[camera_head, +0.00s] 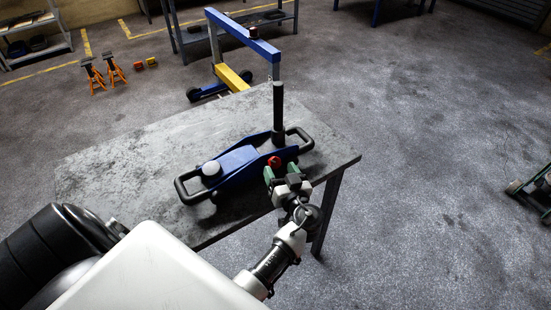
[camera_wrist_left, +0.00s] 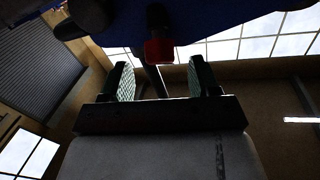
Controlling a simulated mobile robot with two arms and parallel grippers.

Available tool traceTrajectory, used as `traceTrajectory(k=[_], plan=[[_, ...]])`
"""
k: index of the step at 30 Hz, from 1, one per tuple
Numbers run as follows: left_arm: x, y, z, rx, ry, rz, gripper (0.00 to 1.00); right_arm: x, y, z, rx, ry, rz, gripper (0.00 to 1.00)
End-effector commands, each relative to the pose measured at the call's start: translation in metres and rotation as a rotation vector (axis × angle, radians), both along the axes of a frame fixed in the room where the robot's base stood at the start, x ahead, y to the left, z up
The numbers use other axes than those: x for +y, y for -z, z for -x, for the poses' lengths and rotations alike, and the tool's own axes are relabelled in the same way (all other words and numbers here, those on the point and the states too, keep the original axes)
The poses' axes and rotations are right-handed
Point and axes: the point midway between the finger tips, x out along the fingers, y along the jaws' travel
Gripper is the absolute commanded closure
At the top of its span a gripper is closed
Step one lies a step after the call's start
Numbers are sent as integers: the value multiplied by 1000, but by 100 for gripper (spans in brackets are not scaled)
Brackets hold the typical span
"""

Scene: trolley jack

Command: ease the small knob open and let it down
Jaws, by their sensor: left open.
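A blue trolley jack (camera_head: 239,163) stands on the grey worktop, with a white round saddle (camera_head: 211,168) at its left end and a black upright handle (camera_head: 278,108) at its right. The small red knob (camera_head: 274,162) is on its near side, by the handle's foot. My left gripper (camera_head: 280,172) is open just in front of the knob, its green-padded fingers apart. In the left wrist view, the red knob (camera_wrist_left: 159,50) lies between the open fingers (camera_wrist_left: 160,64), near tip level; I see no finger touching it. My right gripper is not in view.
The worktop (camera_head: 110,180) is otherwise bare around the jack, and its right edge is close to my left gripper. Behind it stand a blue and yellow hoist (camera_head: 233,77) and orange stands (camera_head: 93,75). Open floor lies to the right.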

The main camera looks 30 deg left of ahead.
Motion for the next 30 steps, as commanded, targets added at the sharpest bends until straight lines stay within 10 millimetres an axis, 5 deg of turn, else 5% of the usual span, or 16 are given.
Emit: traceTrajectory(k=[7, 18, 28, 30], plan=[[27, -1, -18, 0, -1, 0, 38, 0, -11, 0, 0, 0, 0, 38], [32, 1, -22, 1, 1, 2, 38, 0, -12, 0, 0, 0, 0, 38], [32, 1, -21, 1, 0, 2, 87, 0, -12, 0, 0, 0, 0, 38], [32, 1, -21, 0, 0, 2, 87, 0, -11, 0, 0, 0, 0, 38]])
